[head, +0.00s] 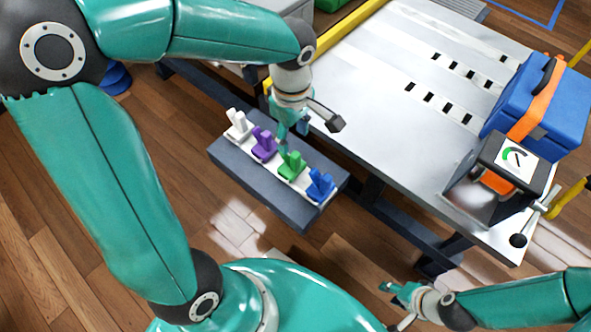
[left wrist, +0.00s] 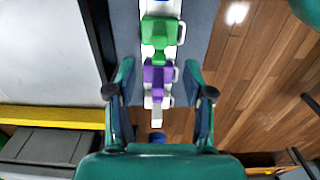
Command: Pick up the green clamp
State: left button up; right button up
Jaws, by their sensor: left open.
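The green clamp (head: 291,165) stands on a white strip on a dark grey ledge (head: 240,168), between a purple clamp (head: 264,144) and a blue clamp (head: 320,185). In the left wrist view the green clamp (left wrist: 160,32) is near the top, beyond the fingertips. My left gripper (head: 292,130) is above the row, close to the green clamp, pointing down. In the left wrist view its fingers (left wrist: 162,85) are apart, with nothing held; the purple clamp (left wrist: 157,76) shows between them. My right gripper (head: 398,294) is low at the right, away from the clamps; its finger opening is unclear.
A white clamp (head: 238,124) ends the row at the left. A metal table (head: 385,75) stands behind the ledge, with a blue case (head: 540,105) with an orange strap and a gauge box (head: 512,155) at its right. Wooden floor lies in front.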

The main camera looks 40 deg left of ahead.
aim_at(292, 160)
pick_arm(q)
notch_tip(292, 160, down, 5)
jog(key=shift+f+b, duration=0.15)
jog(key=shift+b, duration=0.45)
notch_tip(292, 160, down, 5)
jog(key=shift+a+f+b, duration=0.1)
jog(key=shift+b, duration=0.95)
grip_shut()
